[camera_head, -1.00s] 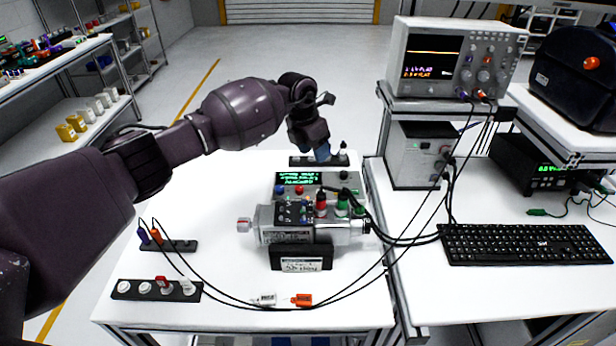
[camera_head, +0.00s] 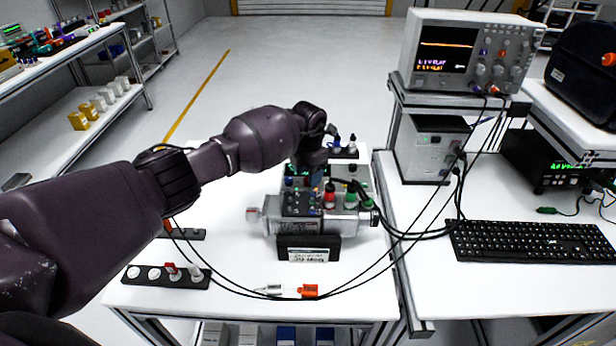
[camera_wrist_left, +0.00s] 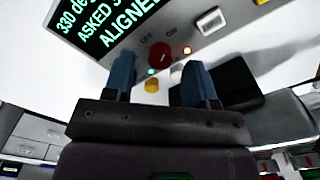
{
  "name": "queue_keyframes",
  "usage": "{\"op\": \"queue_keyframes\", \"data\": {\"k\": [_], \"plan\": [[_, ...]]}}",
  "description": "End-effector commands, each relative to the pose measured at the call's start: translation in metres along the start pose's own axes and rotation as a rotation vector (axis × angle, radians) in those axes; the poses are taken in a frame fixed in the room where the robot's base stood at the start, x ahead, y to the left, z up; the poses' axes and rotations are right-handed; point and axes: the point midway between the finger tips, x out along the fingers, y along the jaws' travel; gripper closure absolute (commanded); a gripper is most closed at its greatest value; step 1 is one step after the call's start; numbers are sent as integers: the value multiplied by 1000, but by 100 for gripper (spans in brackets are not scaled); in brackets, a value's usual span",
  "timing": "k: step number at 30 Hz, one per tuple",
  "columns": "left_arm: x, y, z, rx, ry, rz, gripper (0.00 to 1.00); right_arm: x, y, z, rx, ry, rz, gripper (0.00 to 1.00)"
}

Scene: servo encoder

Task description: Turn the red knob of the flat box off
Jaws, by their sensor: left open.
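The flat box (camera_head: 346,170) lies on the white table behind a silver motor unit. In the left wrist view its face (camera_wrist_left: 205,42) carries a dark display (camera_wrist_left: 100,22) with green text, including "ALIGNED". The red knob (camera_wrist_left: 159,55) shows there with small labels on either side above it; the right one reads "On". My left gripper (camera_wrist_left: 160,78) is open, its two blue fingertips to the left and right of the knob with gaps visible. In the head view this gripper (camera_head: 315,176) is over the box and hides the knob. My right gripper is out of view.
The motor unit (camera_head: 312,217) with upright connectors stands just in front of the box. Black cables (camera_head: 400,240) loop to the right and front. A strip with knobs (camera_head: 166,276) lies front left. A keyboard (camera_head: 530,241) and oscilloscope (camera_head: 468,52) are on the right.

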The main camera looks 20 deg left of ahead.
Motion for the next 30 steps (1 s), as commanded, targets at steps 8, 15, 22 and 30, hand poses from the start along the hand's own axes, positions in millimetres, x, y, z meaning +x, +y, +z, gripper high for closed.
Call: {"op": "queue_keyframes", "data": {"k": [8, 15, 22, 30], "plan": [[16, 0, 0, 0, 0, -1, 48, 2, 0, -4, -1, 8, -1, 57], [16, 0, 0, 0, 0, 0, 48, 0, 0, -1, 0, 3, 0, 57], [16, 0, 0, 0, 0, 0, 84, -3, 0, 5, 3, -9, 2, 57], [15, 0, 0, -9, 0, 0, 98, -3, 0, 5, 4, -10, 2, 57]]}}
